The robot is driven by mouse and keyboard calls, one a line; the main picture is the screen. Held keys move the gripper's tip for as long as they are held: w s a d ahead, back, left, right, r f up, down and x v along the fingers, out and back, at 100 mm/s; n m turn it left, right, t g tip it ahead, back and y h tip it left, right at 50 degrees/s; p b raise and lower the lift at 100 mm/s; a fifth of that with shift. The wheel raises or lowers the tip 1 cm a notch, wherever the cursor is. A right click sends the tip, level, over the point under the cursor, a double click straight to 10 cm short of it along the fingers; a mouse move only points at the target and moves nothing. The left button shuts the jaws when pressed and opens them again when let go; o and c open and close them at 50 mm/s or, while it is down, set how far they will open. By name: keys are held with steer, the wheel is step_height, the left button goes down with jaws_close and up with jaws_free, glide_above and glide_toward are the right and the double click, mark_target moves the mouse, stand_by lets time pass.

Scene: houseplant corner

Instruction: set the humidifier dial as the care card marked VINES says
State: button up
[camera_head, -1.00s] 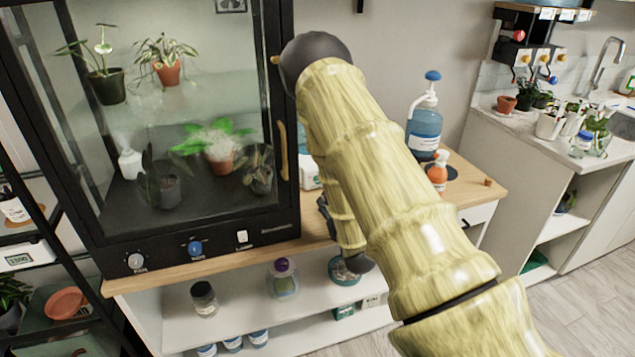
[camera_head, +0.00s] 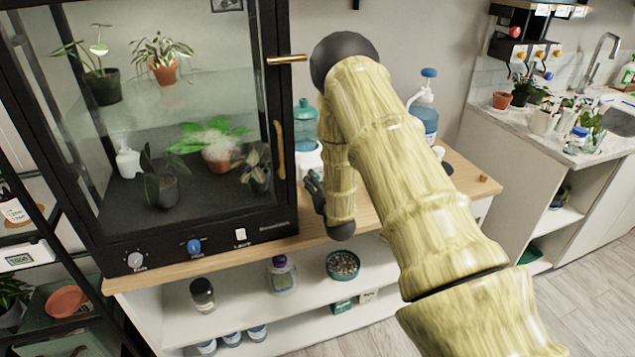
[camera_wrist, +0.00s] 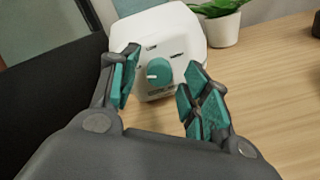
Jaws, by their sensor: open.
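The humidifier has a teal tank (camera_head: 305,125) and a white base (camera_head: 309,162); it stands on the wooden bench just right of the glass cabinet. In the wrist view its white base (camera_wrist: 172,32) carries a round teal dial (camera_wrist: 159,72), with a white mark on the dial's left side. Small labels around the dial are too blurred to read surely. My gripper (camera_wrist: 163,62) is open, with its teal-padded fingers on either side of the dial in view; contact cannot be told. In the head view my gripper (camera_head: 315,190) is beside the cabinet's front corner. No card reading VINES is legible.
The glass plant cabinet (camera_head: 190,245) has its own knobs and a protruding handle (camera_head: 280,150) close to my arm. A blue pump bottle (camera_head: 424,115) stands behind my arm. A potted plant (camera_wrist: 222,25) is right of the humidifier. The bench front (camera_wrist: 265,100) is clear.

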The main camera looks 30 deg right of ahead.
steer(key=shift+c, duration=0.3)
jaws_close()
steer(key=shift+m+b, duration=0.5)
steer(key=shift+b, duration=0.15)
steer(key=m+b, duration=0.2)
steer(key=m, duration=0.2)
steer(key=shift+m, duration=0.3)
steer(key=m+b, duration=0.1)
steer(key=m, duration=0.2)
steer(key=shift+d+r+m, duration=0.1)
steer(key=shift+m, duration=0.2)
steer(key=shift+m+g, duration=0.3)
steer(key=shift+m, duration=1.8)
